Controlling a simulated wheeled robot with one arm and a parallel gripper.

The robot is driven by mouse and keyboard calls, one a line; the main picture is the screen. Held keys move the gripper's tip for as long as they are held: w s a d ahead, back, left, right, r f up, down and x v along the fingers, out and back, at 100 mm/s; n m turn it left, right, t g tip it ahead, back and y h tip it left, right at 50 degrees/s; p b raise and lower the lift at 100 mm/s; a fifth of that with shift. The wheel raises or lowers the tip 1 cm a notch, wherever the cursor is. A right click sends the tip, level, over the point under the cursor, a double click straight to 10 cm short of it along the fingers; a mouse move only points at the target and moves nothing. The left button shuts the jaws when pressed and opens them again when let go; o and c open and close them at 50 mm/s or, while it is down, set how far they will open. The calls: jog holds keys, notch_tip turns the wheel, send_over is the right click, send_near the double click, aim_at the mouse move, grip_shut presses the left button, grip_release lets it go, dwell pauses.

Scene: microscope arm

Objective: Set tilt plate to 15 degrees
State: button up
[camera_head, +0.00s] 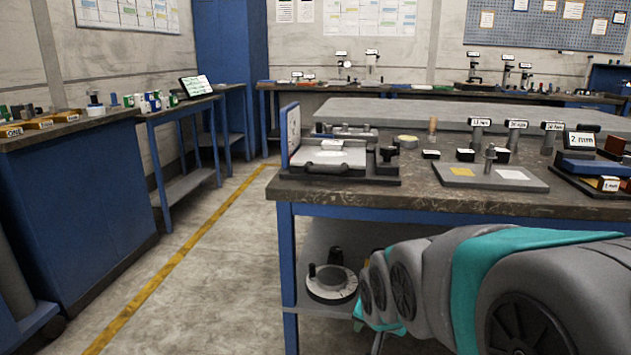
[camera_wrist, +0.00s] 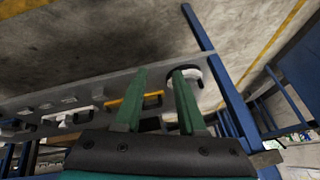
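A device that looks like the tilt plate (camera_head: 340,158) stands at the left end of the bench. Its plate looks about level, on a dark base with a handle in front. A blue-edged upright panel (camera_head: 292,134) is on its left and a black knob (camera_head: 388,154) on its right. I cannot read an angle. My gripper (camera_wrist: 158,75) shows only in the wrist view, with two green fingers apart and nothing between them. Its right finger overlaps a round dark and white thing (camera_wrist: 190,76). In the head view my gripper is hidden or out of frame.
A round dial with a crank (camera_head: 331,284) sits on the bench's lower shelf, close to my arm. A blue bench leg (camera_head: 288,270) stands at the left corner. The floor aisle to the left is clear.

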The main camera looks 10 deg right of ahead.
jog(key=w+r+m+t+b, duration=0.2)
jog(key=w+t, duration=0.1)
jog(key=w, duration=0.5)
jog(key=m+t+y+b, duration=0.2)
jog(key=m+t+b, duration=0.4)
jog(key=t, duration=0.4)
send_near(326, 173)
jog(key=w, duration=0.1)
jog(key=w+f+m+p, duration=0.1)
jog(key=w, duration=0.1)
jog(key=shift+d+f, duration=0.2)
jog(key=shift+m+t+y, duration=0.3)
jog(key=shift+t, duration=0.2)
jog(key=shift+r+x, duration=0.15)
jog(key=shift+x, duration=1.25)
jog(key=shift+r+x, duration=0.2)
jog(key=shift+x, duration=1.2)
jog(key=shift+r+x, duration=0.15)
jog(key=shift+x, duration=1.25)
jog(key=shift+s+a, duration=0.1)
grip_shut()
